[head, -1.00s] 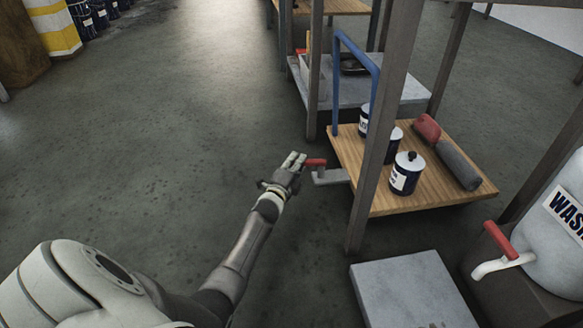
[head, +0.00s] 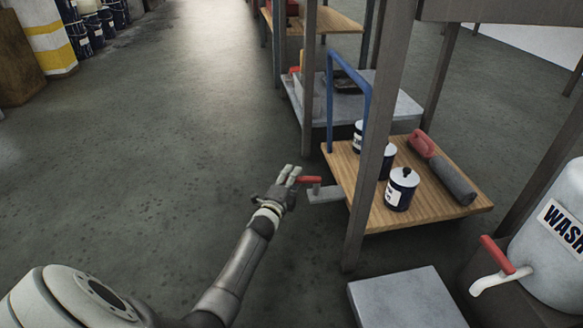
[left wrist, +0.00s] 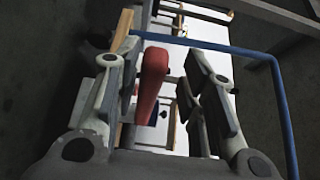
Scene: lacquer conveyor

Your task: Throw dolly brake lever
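The dolly is a low wooden platform (head: 440,212) with a blue push handle (head: 349,62). Its brake lever has a red grip (head: 310,180) on a grey bracket (head: 325,194) at the platform's left side. My left gripper (head: 291,176) is at the lever's left end. In the left wrist view the red lever (left wrist: 152,78) stands between the two spread fingers of the left gripper (left wrist: 165,95), nearer the left finger. A gap shows on its right side; I cannot tell whether the left finger touches it. My right gripper is in neither view.
Cans (head: 402,189) and a red-and-grey roller-like item (head: 444,167) sit on the dolly. A dark table leg (head: 370,150) stands in front of it. A grey block (head: 405,300) and a wash tank with a red-handled tap (head: 497,255) are at lower right. Floor at left is clear.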

